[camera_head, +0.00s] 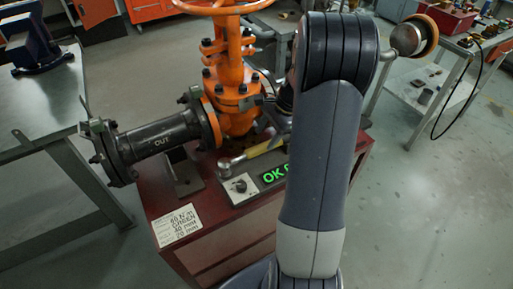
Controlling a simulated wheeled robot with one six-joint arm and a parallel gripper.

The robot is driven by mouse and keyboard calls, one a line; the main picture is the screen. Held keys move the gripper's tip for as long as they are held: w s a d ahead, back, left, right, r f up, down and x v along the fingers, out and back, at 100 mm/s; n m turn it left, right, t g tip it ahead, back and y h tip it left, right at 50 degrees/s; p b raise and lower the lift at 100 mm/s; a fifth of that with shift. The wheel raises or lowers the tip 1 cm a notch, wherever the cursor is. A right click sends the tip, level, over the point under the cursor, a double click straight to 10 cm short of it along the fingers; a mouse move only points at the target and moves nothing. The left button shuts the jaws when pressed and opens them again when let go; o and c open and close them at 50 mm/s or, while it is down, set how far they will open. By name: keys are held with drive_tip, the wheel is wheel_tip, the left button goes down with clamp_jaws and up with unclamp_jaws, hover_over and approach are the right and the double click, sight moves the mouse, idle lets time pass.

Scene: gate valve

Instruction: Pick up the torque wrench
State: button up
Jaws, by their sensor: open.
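The torque wrench (262,149) lies on the red bench in front of the orange gate valve (234,85). Its metal head (224,163) points left, near a small grey box with a dial. A yellow section shows on its handle, and its right end is hidden behind my arm. My gripper (272,122) shows only in part, left of my arm, close to the handle's right part. It is open. My arm hides most of it, and I cannot tell whether it touches the wrench.
The red bench (215,250) carries the valve, a black pipe marked OUT (162,140), a green OK display (272,175) and a white label card (178,226). A metal table (45,105) stands left. A cluttered bench stands right. Floor (440,220) is clear at lower right.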

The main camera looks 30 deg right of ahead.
sight(261, 146)
drive_tip(key=x, duration=0.6)
drive_tip(key=shift+s+a+f+b, duration=0.15)
drive_tip(key=shift+s+f+b, duration=0.05)
drive_tip(key=shift+f+b, duration=0.15)
clamp_jaws()
idle(0.3)
